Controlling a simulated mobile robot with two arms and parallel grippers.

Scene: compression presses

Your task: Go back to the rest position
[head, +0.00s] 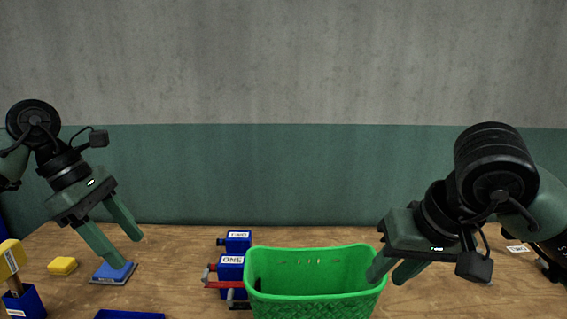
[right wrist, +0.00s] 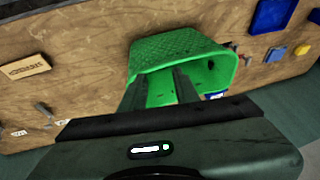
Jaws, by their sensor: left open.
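My left gripper (head: 125,250) is open and empty at the left, its fingers angled down. One fingertip is close above a blue piece on a flat pad (head: 104,281); I cannot tell whether it touches. My right gripper (head: 390,276) is open at the right rim of the green basket (head: 315,296). In the right wrist view its fingers (right wrist: 158,80) stand apart in front of the basket (right wrist: 178,47), with nothing visible between them. No marker of a rest position shows.
Blue presses labelled ONE (head: 231,268) and TWO (head: 238,240) stand left of the basket. A yellow block (head: 62,266) lies further left, near a blue holder with a yellow piece (head: 25,302). A wooden block (right wrist: 25,66) lies on the table. A wall closes the back.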

